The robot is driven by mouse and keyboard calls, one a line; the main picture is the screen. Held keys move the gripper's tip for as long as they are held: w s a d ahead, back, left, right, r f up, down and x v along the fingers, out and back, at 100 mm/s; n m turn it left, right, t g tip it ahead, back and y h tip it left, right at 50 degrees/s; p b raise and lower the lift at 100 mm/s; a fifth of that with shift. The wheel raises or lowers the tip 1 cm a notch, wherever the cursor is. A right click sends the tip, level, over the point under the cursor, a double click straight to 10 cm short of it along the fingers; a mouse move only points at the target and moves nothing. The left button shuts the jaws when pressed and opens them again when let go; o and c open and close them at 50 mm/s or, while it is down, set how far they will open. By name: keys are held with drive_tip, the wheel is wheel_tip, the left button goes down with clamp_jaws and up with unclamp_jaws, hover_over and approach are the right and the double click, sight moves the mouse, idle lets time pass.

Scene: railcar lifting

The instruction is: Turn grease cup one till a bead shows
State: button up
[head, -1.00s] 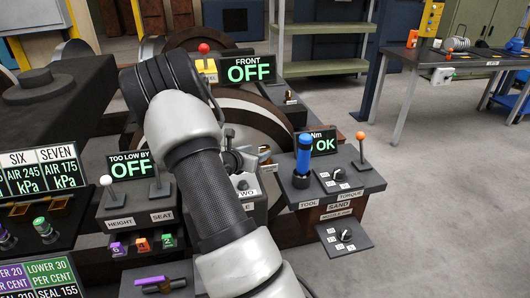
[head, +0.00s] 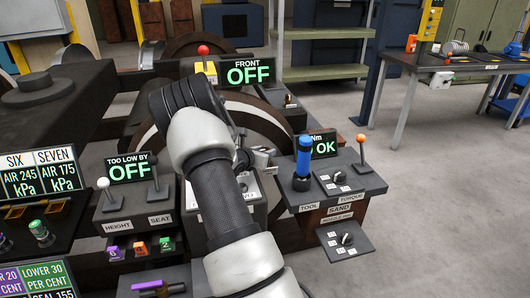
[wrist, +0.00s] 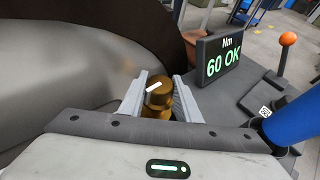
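A brass grease cup (wrist: 158,97) with a white line across its cap stands between the two grey fingers of my gripper (wrist: 163,92) in the wrist view. The line runs slantwise, up to the right. The fingers are apart, one on each side of the cup and close to it. I cannot tell whether they press on it. I see no bead at the cup. In the head view my gripper (head: 262,158) is small, beyond my forearm and left of the blue tool. I cannot make out the cup between the fingers there.
The blue tool (head: 303,160) stands upright on a dark console, close to the right of my gripper. A display (wrist: 220,60) reading "60 OK" and an orange-knobbed lever (head: 362,150) stand near it. A large dark wheel (head: 245,120) is behind. Open floor lies to the right.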

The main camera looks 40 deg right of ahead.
drive_tip(key=shift+c, duration=1.2)
drive_tip(key=shift+r, duration=0.1)
drive_tip(key=shift+p, duration=0.5)
